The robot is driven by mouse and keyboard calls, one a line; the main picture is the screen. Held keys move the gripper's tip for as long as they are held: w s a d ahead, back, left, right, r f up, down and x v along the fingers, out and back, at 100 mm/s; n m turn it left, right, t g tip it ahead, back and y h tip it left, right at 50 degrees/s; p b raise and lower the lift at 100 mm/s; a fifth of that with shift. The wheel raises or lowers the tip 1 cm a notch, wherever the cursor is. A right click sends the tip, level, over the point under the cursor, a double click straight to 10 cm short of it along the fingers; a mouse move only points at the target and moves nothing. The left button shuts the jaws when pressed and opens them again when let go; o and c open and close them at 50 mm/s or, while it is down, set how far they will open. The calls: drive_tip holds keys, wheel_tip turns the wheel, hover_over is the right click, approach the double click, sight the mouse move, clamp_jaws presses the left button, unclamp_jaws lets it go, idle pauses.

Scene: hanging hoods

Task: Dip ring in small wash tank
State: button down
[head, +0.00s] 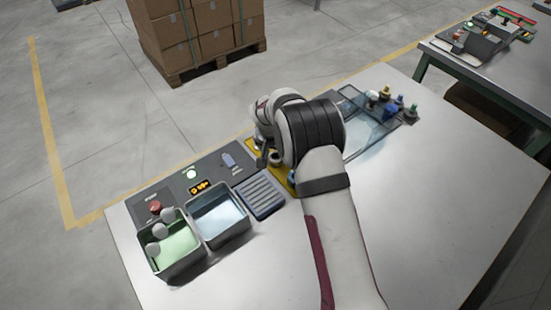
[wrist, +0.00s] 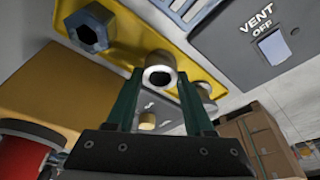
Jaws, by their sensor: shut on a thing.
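In the wrist view my gripper (wrist: 160,82) has its green fingers on either side of a pale metal ring (wrist: 158,66) with a dark hole, and is shut on it. The ring is at the yellow plate (wrist: 208,65); I cannot tell if it touches it. In the head view my arm hides the gripper and the ring. Two small open tanks stand at the bench's left: one with green liquid (head: 179,240) and one with clear bluish liquid (head: 219,217). No label shows which is the wash tank.
A hex nut (wrist: 88,36) sits on the yellow plate. Between plate and tanks lies a ribbed grey rack (head: 260,194). White balls (head: 159,230) sit at the green tank. A glassy tray (head: 365,132) and several coloured knobs stand beyond my arm. The bench's front is clear.

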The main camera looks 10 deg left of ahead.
wheel_tip(320, 180, up, 10)
drive_tip(key=s+a+r+n+y, duration=0.1)
drive_tip(key=s+a+n, duration=0.4)
drive_tip(key=s+a, duration=0.95)
drive_tip(key=s+a+n+y, duration=0.1)
drive_tip(key=s+a+n, duration=0.15)
drive_tip(key=s, duration=0.55)
drive_tip(key=s+a+n, duration=0.2)
drive_tip(key=s+a, duration=0.1)
drive_tip(key=s, duration=0.5)
drive_tip(key=shift+m+g, duration=0.25)
drive_tip(key=shift+g, duration=0.05)
drive_tip(key=x, duration=0.3)
drive_tip(key=s+x, duration=0.1)
drive_tip(key=x, duration=0.2)
drive_tip(key=d+x, duration=0.1)
drive_tip(key=x, duration=0.2)
drive_tip(key=shift+s+a+f, duration=0.1)
drive_tip(key=shift+s+f, duration=0.1)
drive_tip(key=shift+f, duration=0.4)
drive_tip(key=shift+r, duration=0.25)
idle(2.5)
